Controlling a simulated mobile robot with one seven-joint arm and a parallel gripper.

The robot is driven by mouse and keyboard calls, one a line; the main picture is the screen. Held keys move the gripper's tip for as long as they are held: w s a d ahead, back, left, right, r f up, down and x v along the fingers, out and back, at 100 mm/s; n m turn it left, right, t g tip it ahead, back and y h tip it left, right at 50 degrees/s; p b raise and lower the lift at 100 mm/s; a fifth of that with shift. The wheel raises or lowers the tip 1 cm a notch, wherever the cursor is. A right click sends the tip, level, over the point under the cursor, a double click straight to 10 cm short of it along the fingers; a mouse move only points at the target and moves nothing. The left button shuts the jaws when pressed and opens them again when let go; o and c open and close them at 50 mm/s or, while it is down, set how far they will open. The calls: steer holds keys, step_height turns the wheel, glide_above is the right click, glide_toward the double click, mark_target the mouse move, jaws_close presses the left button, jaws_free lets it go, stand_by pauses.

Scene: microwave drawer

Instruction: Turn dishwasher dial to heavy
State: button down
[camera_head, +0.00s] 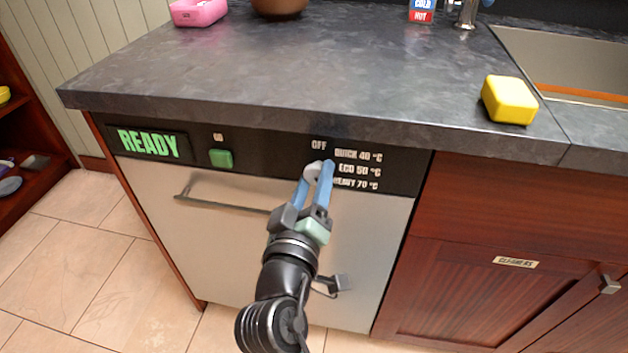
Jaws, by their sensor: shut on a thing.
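The dishwasher (240,250) has a steel door under a dark counter. Its black panel carries a green READY display (148,144), a green button (221,158) and a pale dial (314,168) at the right. Labels beside the dial read OFF (319,145), QUICK 40 °C (358,156), ECO 50 °C (360,170) and HEAVY 70 °C (357,184). My gripper (318,175) is at the dial, its blue fingers shut on it. The fingers hide much of the dial, so I cannot tell which label it points to.
The door handle (225,200) juts out left of my arm. A yellow sponge (508,100) lies on the counter (300,65) near the sink (580,65). A wooden cabinet labelled CLEANERS (516,262) stands at the right. Tiled floor (80,265) is clear at the left.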

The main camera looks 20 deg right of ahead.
steer(key=shift+c, duration=1.7)
jaws_free()
steer(key=v, duration=1.3)
